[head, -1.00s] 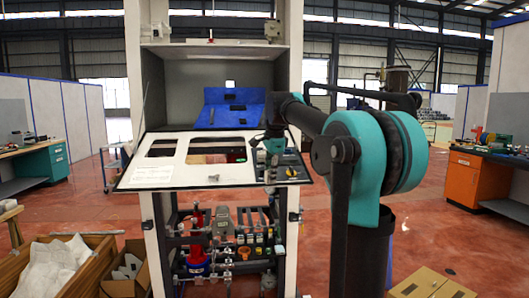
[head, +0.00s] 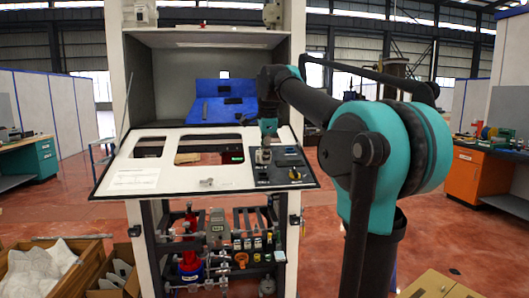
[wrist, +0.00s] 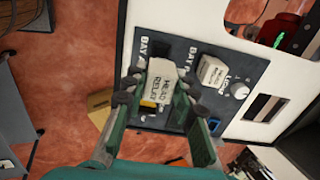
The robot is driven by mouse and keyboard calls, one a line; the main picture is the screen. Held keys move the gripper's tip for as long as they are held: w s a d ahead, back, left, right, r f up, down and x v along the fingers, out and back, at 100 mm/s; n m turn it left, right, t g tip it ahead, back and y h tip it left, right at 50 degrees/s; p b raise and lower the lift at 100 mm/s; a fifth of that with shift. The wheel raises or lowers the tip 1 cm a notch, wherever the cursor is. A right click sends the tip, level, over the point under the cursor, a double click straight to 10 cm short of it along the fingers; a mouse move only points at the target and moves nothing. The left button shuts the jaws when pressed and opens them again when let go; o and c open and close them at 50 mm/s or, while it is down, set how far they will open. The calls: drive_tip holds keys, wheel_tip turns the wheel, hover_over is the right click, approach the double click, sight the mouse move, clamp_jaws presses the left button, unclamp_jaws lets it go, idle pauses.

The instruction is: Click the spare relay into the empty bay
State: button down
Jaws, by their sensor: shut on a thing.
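In the wrist view a pale relay (wrist: 160,83) marked "HEAD RELAY" is between the fingers of my gripper (wrist: 152,92), which is shut on it. The held relay is over the left bay of a dark control panel (wrist: 180,50). It hides most of that bay, so I cannot tell whether it touches the socket. A second pale relay (wrist: 212,74) with similar lettering sits on the right bay. In the head view my gripper (head: 265,150) is at the upper left part of the same dark panel (head: 288,170).
A knob (wrist: 239,90) sticks up right of the second relay. The white sloping panel (head: 135,178) has cut-out windows. A blue tray (head: 222,103) stands in the cabinet behind it. Below are pipes and a red cylinder (head: 190,232). A cardboard box (wrist: 100,105) is on the floor.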

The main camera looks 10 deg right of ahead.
drive_tip(key=shift+x, duration=2.7)
drive_tip(key=shift+a, duration=0.15)
drive_tip(key=shift+w+f, duration=0.1)
drive_tip(key=shift+f, duration=0.2)
drive_tip(key=c, duration=0.7)
unclamp_jaws()
drive_tip(key=shift+r, duration=0.2)
drive_tip(key=shift+v, duration=2.8)
